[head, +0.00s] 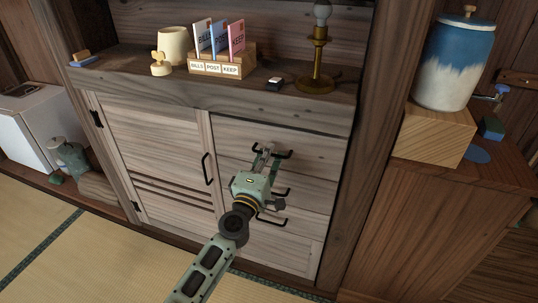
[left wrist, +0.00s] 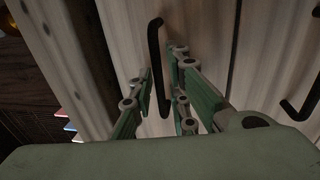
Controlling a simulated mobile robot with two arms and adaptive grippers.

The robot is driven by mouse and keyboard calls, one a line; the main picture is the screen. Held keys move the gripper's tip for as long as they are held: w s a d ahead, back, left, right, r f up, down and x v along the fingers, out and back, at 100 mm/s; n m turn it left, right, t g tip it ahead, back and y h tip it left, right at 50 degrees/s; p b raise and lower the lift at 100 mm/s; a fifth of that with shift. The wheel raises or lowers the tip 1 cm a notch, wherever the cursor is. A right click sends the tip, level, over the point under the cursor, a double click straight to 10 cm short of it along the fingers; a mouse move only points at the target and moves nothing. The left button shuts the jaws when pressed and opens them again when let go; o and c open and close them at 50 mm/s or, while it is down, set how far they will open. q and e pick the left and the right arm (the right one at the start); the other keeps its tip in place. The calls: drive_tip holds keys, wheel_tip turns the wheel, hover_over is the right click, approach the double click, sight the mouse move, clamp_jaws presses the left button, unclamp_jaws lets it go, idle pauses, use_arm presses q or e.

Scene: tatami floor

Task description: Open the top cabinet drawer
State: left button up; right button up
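The top cabinet drawer (head: 319,143) is a pale wooden front below the cabinet's shelf and looks closed. Its black bar handle (head: 287,154) is partly hidden by my gripper in the head view. My left gripper (head: 267,153) is at this handle, its fingers pointing at the drawer front. In the left wrist view the handle (left wrist: 154,40) runs between the two green fingers (left wrist: 162,88). The fingers are apart, with a gap visible beside the handle, so the gripper is open around it. My right gripper is in neither view.
More drawers with black handles (head: 274,221) lie below. A cabinet door (head: 158,150) with a vertical handle is to the left. Tatami floor (head: 120,265) is clear in front.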

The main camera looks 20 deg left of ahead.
use_arm(q)
drive_tip(key=shift+w, duration=0.2)
clamp_jaws()
idle(0.4)
